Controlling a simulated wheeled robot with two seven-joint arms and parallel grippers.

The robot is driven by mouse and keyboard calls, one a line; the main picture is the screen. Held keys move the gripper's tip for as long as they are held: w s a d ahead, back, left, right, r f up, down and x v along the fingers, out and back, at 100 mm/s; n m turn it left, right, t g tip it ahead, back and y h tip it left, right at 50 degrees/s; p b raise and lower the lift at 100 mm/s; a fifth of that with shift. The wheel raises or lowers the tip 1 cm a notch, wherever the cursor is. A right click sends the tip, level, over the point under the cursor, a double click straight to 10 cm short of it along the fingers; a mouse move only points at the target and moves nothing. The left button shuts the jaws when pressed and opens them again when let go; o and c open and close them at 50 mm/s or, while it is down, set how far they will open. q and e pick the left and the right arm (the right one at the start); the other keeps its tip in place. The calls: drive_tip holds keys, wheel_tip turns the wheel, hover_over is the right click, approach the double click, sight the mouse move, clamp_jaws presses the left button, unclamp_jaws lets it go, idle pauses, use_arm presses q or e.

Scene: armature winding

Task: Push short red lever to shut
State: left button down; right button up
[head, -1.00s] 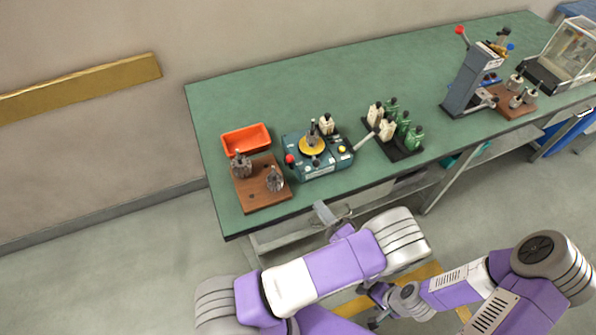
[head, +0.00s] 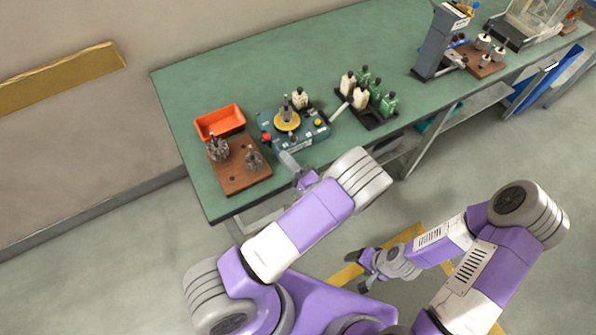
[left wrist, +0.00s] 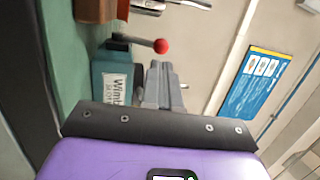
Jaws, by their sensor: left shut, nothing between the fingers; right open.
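The teal winding machine (head: 308,138) sits near the front edge of the green table, with an armature on its yellow disc (head: 287,122). Its short lever with a red ball knob (head: 266,137) is at the machine's left front corner. In the left wrist view the red knob (left wrist: 160,46) stands on a short dark rod just beyond my fingertips, beside the machine's teal label side (left wrist: 112,82). My left gripper (head: 287,157) is shut and empty near the machine's front, apart from the knob as far as I can see; its fingers (left wrist: 160,70) point towards it. My right gripper (head: 358,268) is open and low, away from the table.
A brown board (head: 239,178) with two armatures and an orange tray (head: 219,110) are left of the machine. A black rack (head: 372,121) with several bottles is to its right. A grey press (head: 437,45) stands farther right.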

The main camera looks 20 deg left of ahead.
sight(265, 139)
use_arm(q)
drive_tip(key=x, duration=0.5)
drive_tip(key=shift+a, duration=0.1)
drive_tip(key=shift+w+r, duration=0.1)
drive_tip(key=shift+r, duration=0.05)
